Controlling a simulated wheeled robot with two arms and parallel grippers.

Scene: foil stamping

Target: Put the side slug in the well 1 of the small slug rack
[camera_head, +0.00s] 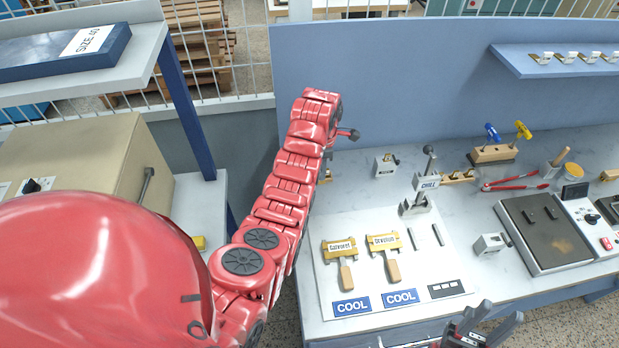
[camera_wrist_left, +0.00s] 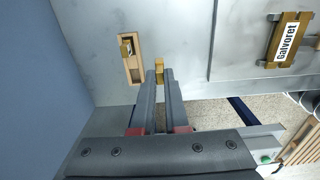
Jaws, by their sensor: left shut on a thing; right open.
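My left gripper (camera_wrist_left: 159,78) is shut on a small brass-coloured piece, likely the side slug (camera_wrist_left: 159,66), which sticks out between its fingertips in the left wrist view. A small wooden rack (camera_wrist_left: 136,70), likely the small slug rack, lies just left of the fingertips. It has a recess with a pale metal piece at its upper end; well numbers cannot be read. The held slug appears apart from the rack. In the head view my left arm hides the left gripper and most of that area. My right gripper (camera_head: 491,320) is open and empty at the bottom edge.
A white mat (camera_head: 330,268) holds the Galvoret tool (camera_head: 340,250), another wooden-handled tool (camera_head: 384,243) and blue COOL labels (camera_head: 351,306). Behind stand a CHILL post (camera_head: 428,182) and a blue back panel (camera_head: 380,80). A hot plate (camera_head: 545,238) is at right.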

